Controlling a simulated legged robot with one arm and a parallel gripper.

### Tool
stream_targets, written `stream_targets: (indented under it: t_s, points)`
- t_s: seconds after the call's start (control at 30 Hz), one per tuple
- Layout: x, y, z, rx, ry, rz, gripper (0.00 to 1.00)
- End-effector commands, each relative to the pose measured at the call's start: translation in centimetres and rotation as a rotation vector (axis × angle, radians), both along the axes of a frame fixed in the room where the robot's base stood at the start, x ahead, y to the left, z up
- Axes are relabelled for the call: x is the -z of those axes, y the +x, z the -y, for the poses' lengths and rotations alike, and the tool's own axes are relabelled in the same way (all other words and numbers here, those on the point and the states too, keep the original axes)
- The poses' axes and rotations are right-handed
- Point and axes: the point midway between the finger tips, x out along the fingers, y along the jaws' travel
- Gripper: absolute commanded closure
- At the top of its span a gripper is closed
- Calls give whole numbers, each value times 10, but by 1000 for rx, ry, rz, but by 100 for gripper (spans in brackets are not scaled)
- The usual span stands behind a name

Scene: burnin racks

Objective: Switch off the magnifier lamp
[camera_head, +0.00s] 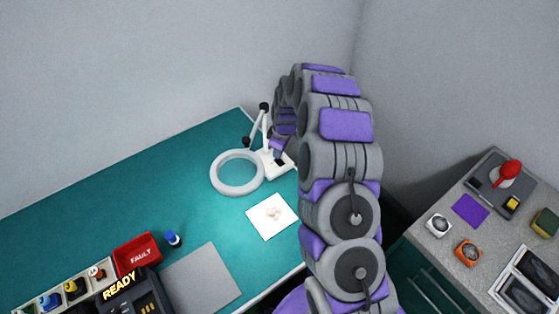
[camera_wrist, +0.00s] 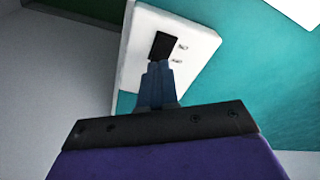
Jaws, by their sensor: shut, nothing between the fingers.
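The magnifier lamp (camera_head: 237,172) stands on the teal bench, with a white ring head, a jointed white arm and a white base (camera_head: 279,162). In the wrist view the white base (camera_wrist: 200,48) carries a black rocker switch (camera_wrist: 162,46) with small markings beside it. My gripper (camera_wrist: 157,66) is shut and empty, its fingertips at the lower edge of the switch; I cannot tell whether they touch it. In the head view my gripper (camera_head: 277,150) is at the lamp base, partly hidden by my arm. The ring shows no clear glow.
The teal bench (camera_head: 110,200) holds a white sheet (camera_head: 272,216) with small pieces, a grey mat (camera_head: 202,279), a blue-capped bottle (camera_head: 172,239), a red FAULT bin (camera_head: 138,254) and a READY device (camera_head: 135,294). A grey counter (camera_head: 445,249) with several items stands right.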

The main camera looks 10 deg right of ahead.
Motion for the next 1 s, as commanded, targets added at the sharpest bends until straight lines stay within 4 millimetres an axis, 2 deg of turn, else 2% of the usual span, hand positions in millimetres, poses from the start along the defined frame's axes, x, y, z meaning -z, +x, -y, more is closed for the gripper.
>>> stream_targets:
  t_s: [1.0]
  points:
    - [13,0,0,0,0,-2,100]
